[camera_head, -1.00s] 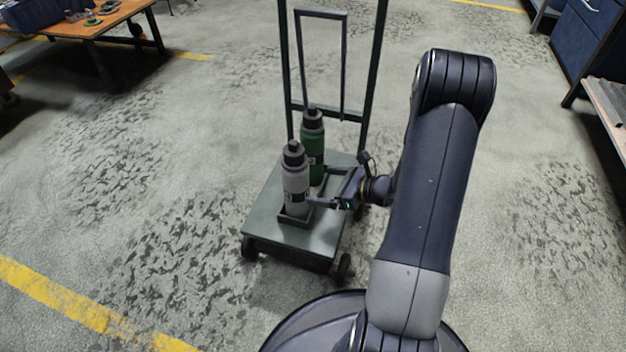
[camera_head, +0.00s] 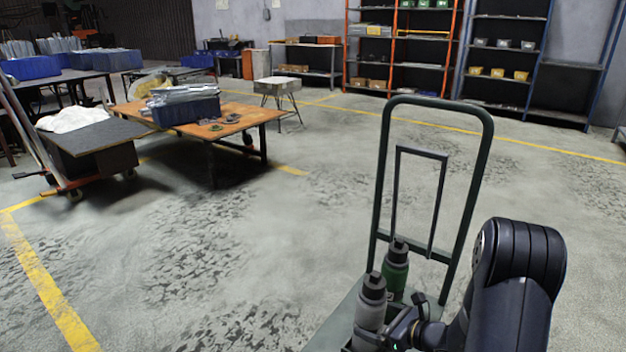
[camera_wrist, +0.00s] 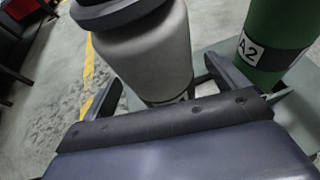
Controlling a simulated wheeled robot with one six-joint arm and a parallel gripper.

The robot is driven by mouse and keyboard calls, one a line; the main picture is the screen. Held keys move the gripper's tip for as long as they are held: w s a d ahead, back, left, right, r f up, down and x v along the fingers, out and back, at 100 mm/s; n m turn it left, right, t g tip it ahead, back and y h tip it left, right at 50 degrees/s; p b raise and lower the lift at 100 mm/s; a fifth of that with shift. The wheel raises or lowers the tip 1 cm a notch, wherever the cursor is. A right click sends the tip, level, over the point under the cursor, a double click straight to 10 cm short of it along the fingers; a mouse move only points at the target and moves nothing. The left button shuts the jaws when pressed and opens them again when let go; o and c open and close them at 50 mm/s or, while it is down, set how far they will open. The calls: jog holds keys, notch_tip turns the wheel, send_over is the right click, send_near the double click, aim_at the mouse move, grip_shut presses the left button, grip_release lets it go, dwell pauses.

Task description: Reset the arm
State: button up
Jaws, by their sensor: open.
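My gripper (camera_head: 384,338) is low in the head view, at the grey bottle (camera_head: 370,305) on the green trolley (camera_head: 335,332). In the wrist view my gripper (camera_wrist: 170,88) is open, with one finger on each side of the grey bottle (camera_wrist: 150,55). Whether a finger touches it cannot be told. The bottle looks upright, with a dark cap. A green bottle (camera_head: 396,270) with a dark cap stands just behind it. The green bottle also shows in the wrist view (camera_wrist: 285,30), labelled A2, outside the right finger.
The trolley's tall handle frame (camera_head: 485,150) rises behind the bottles. An orange-topped table (camera_head: 245,115) with a blue bin (camera_head: 185,110) stands at the left, beside a loaded cart (camera_head: 95,140). Shelves (camera_head: 400,50) line the back. The floor between is clear.

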aim_at(372, 299)
jog(key=x, duration=0.2)
jog(key=shift+w+a+f+b, duration=0.2)
jog(key=shift+a+b, duration=0.1)
jog(key=shift+b, duration=0.05)
jog(key=shift+s+d+r+p, duration=0.1)
jog(key=shift+d+r+p, duration=0.05)
jog(key=shift+r+p, duration=0.55)
jog(key=shift+f, duration=0.1)
jog(key=shift+f+b, duration=0.45)
jog(key=shift+b, duration=0.1)
jog(key=p+v, duration=0.5)
jog(key=v, duration=0.6)
jog(key=b+x, duration=0.5)
jog(key=x, duration=0.6)
jog(key=shift+f, duration=0.2)
notch_tip(372, 299, up, 6)
jog(key=p, duration=0.5)
jog(key=shift+r, duration=0.2)
jog(key=shift+p, duration=0.5)
jog(key=shift+r, duration=0.35)
